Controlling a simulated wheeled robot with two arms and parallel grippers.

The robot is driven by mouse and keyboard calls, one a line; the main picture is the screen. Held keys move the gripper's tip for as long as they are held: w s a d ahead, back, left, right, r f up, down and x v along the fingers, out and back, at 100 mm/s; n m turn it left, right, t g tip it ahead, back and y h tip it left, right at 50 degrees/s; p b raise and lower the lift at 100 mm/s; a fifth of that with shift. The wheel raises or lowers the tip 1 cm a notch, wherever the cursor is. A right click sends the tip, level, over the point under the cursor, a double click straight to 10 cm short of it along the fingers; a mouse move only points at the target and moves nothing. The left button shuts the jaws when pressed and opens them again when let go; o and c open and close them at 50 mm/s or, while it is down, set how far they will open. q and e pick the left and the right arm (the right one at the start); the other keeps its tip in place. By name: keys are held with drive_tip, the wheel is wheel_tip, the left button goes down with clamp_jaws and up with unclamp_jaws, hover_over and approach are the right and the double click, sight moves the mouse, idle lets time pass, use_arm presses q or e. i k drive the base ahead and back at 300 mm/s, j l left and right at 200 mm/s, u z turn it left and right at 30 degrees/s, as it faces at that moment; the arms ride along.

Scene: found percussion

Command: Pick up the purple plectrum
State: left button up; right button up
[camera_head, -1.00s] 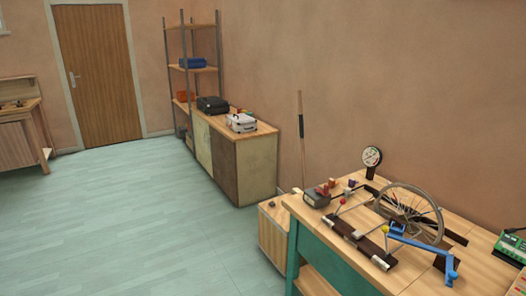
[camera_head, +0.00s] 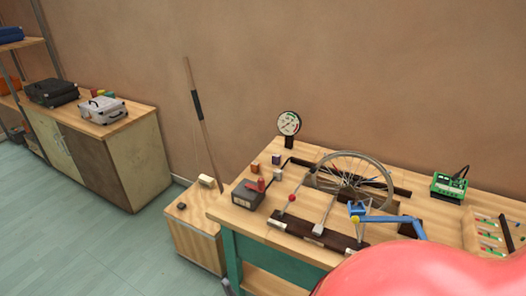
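I cannot make out a purple plectrum in the head view. The workbench (camera_head: 262,227) holds a spoked wheel (camera_head: 318,172) in a stand, with a blue crank arm (camera_head: 395,221) and dark bars in front of it. At its right end is a light tray (camera_head: 470,232) with several small green, red and white pieces, too small to identify. Neither of my grippers is in view. A large red rounded shape close to the camera hides the bench's front right.
A dial gauge (camera_head: 289,123), a dark box (camera_head: 247,195) with a red top piece, small blocks (camera_head: 277,174) and a green device (camera_head: 449,187) stand on the bench. A low wooden box (camera_head: 196,240) and a cabinet (camera_head: 140,165) with cases are left. Floor at far left is clear.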

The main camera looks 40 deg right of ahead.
sight(275, 160)
drive_tip(key=i+z, duration=0.35)
drive_tip(key=i+j+z, duration=0.2)
drive_tip(key=z, duration=0.15)
drive_tip(key=i+j+z, duration=0.35)
drive_tip(key=i+l, duration=0.05)
drive_tip(key=i, duration=0.05)
